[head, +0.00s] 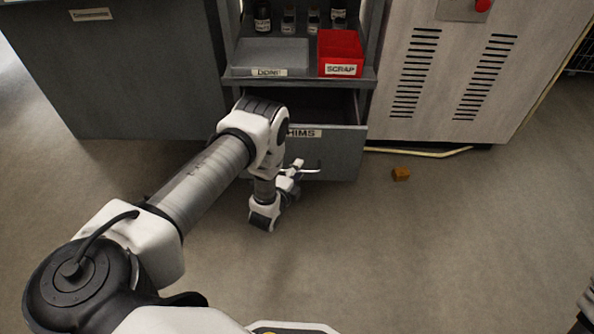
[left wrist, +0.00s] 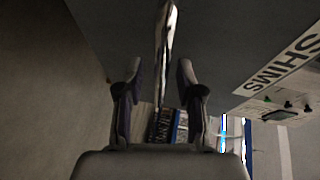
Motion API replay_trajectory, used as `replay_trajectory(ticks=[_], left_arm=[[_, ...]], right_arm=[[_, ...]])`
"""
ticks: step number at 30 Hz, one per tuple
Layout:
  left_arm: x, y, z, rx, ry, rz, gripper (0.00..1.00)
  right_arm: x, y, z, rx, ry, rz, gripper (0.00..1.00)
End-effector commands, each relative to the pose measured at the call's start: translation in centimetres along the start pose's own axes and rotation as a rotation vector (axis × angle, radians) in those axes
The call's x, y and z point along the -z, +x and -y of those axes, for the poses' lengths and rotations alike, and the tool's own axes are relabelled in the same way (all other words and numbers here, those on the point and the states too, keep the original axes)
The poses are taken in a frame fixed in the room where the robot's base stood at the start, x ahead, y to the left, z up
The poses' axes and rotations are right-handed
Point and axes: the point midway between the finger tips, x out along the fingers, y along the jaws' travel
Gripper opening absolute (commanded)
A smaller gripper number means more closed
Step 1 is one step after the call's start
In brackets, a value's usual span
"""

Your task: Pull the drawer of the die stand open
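The die stand (head: 232,85) is a grey unit. Its drawer (head: 345,150), labelled SHIMS, stands out from the body, with a dark gap showing behind its front. The bar handle (head: 312,171) is on the drawer front. My left gripper (head: 297,168) is at the handle, partly hidden by my own arm. In the left wrist view, the fingers of my left gripper (left wrist: 159,75) are apart on either side of the shiny handle (left wrist: 166,35), with gaps showing beside it. The SHIMS label (left wrist: 283,62) is at the right. My right gripper is not in view.
Above the drawer are a grey tray (head: 268,71) and a red SCRAP bin (head: 340,44). A machine cabinet (head: 450,75) stands at the right. A small orange-brown block (head: 401,174) and a pale cable (head: 425,153) lie on the floor. The floor before the drawer is mostly clear.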

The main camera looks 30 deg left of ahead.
Motion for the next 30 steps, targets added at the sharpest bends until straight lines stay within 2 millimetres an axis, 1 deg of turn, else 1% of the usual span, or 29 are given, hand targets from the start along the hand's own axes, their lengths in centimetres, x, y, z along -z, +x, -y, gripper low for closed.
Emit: replay_trajectory(ticks=[5,8,11,15,18,21,24,30], left_arm=[[0.0,-0.2,0.0,0.0,0.0,0.0,0.37],[0.0,-1.2,-0.1,-0.003,0.0,0.0,0.37],[0.0,-3.2,-0.1,-0.005,0.0,0.0,0.37],[0.0,-7.0,-0.1,-0.006,-0.001,0.0,0.37],[0.0,-9.3,-0.1,-0.005,-0.001,0.0,0.37],[0.0,-11.1,-0.1,-0.004,0.0,0.001,0.37],[0.0,-11.9,-0.1,-0.002,0.0,0.001,0.37],[0.0,-12.1,0.0,0.0,0.0,0.0,0.37]], right_arm=[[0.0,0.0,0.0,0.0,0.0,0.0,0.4],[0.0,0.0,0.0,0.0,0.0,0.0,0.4],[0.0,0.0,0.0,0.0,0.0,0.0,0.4],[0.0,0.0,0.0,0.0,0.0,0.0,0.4],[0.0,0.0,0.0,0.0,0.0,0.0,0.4],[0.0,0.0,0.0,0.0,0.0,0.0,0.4],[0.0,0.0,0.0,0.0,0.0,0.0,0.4],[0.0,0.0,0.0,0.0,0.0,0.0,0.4]])
